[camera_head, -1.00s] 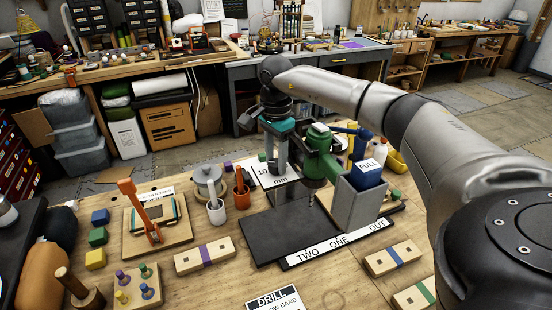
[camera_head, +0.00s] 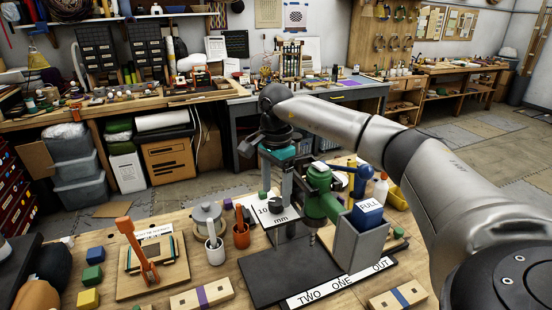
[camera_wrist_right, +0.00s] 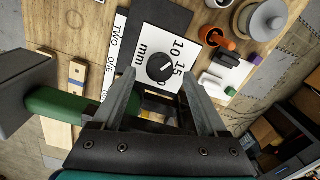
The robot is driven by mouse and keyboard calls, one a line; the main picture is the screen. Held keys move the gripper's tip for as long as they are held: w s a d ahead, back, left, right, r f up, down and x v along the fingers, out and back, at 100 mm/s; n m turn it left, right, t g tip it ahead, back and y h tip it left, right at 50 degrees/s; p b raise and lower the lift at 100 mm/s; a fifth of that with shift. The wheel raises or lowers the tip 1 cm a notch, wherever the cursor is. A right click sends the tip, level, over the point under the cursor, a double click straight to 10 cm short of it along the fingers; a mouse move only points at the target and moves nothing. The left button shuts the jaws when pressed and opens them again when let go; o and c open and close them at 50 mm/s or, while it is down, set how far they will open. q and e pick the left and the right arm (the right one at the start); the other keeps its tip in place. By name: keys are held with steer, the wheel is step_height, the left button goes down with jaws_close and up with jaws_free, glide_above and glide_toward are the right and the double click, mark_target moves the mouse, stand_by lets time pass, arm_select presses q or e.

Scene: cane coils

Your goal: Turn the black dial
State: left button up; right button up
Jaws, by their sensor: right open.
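The black dial (camera_head: 275,203) is a round knob with a white pointer line. It sits on a white plate (camera_head: 262,217) marked 10, 15 and mm, on the drill press model. In the right wrist view the dial (camera_wrist_right: 160,67) lies between the two fingertips, with the pointer slanting. My right gripper (camera_head: 277,186) is above the dial, its fingers pointing down; in the wrist view it (camera_wrist_right: 158,75) is open with clear gaps on both sides of the dial. Whether the tips reach down to the dial's height is hard to tell. My left gripper is not in view.
The green drill head (camera_head: 322,195) and grey bin with a blue FULL block (camera_head: 366,214) stand close on the right. An orange cup (camera_head: 241,236) and a white cup (camera_head: 215,252) are to the left. The dark base plate (camera_head: 290,272) in front is bare.

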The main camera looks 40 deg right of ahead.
mark_target(276, 202)
step_height(276, 202, up, 13)
steer(key=shift+f, duration=0.2)
stand_by(0.6)
